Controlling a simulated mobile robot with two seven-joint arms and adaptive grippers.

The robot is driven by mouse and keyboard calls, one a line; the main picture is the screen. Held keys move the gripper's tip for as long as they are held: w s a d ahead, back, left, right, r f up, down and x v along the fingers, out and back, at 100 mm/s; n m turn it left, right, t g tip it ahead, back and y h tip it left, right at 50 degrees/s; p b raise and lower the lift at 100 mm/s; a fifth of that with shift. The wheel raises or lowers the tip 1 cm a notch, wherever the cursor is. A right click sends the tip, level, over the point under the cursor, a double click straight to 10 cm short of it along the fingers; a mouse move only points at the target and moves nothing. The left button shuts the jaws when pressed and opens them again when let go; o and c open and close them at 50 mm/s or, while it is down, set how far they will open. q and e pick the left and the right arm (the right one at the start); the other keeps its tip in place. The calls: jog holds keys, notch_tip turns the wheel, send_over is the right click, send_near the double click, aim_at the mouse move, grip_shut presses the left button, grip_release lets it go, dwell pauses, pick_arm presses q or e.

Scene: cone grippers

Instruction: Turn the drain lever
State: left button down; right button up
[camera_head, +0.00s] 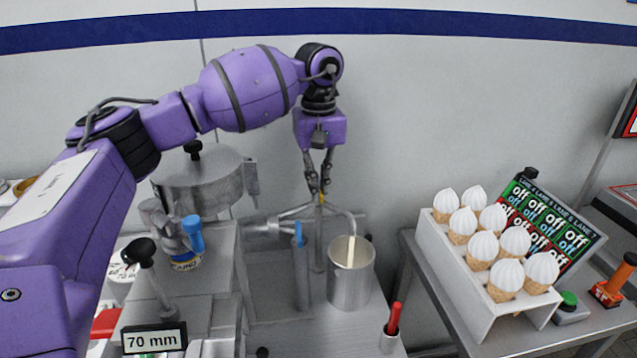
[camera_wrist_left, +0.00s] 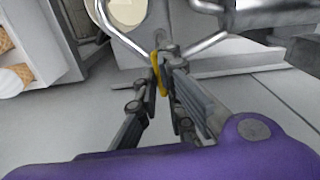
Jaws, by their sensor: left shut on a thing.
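My left gripper (camera_head: 319,188) points down above the bent metal pipe (camera_head: 340,213) and is shut on a thin yellow lever (camera_head: 321,200). The left wrist view shows the yellow lever (camera_wrist_left: 156,64) between the fingertips (camera_wrist_left: 161,73), next to the pipe. The fingers hide part of the lever. The pipe's outlet hangs over an open metal pot (camera_head: 351,287), with a pale streak between outlet and pot. A blue handle (camera_head: 299,235) stands on the pipework just left of the pipe. My right gripper is not in view.
A metal tank (camera_head: 197,185) and a blue-handled valve (camera_head: 193,234) stand left. A black-knobbed lever (camera_head: 150,272) rises behind a "70 mm" sign (camera_head: 154,338). A red-handled tool (camera_head: 394,320) stands right of the pot. A white rack (camera_head: 455,262) holds several cones on the right table.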

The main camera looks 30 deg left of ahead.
pick_arm(q)
jog(key=c, duration=1.9)
grip_release()
jog(key=shift+o, duration=0.2)
notch_tip(320, 180, up, 12)
